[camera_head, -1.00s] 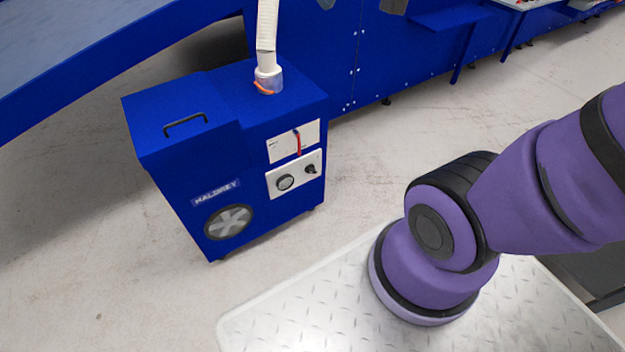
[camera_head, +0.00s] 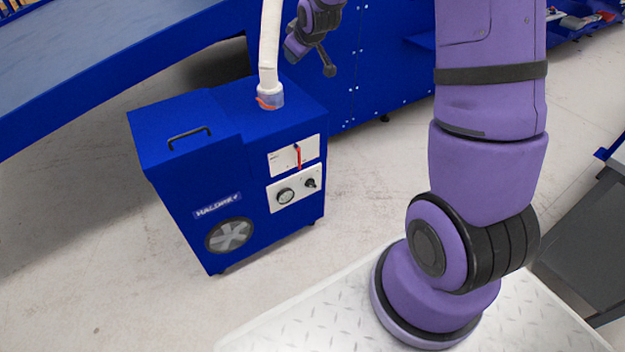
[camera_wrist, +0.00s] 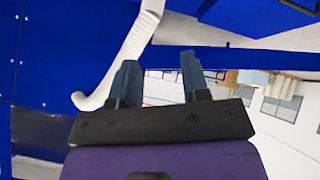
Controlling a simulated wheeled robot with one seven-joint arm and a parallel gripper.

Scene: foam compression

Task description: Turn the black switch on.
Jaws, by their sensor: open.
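The black switch (camera_head: 310,183) is a small knob on the white lower panel on the front of a blue machine (camera_head: 172,130), right of a round gauge (camera_head: 286,196). A red lever (camera_head: 298,157) sits on the white panel above it. My gripper (camera_head: 312,66) is up at the top of the head view, above and behind the machine's top, near the white hose and well apart from the switch. In the wrist view my gripper (camera_wrist: 160,80) shows two separated fingers with nothing between them. The switch is not visible in the wrist view.
A white hose (camera_head: 269,45) rises from the machine's top, close to my gripper; it also shows in the wrist view (camera_wrist: 125,55). A black handle (camera_head: 189,137) is on the machine's lid. A large blue structure (camera_head: 375,75) stands behind. The floor in front is clear.

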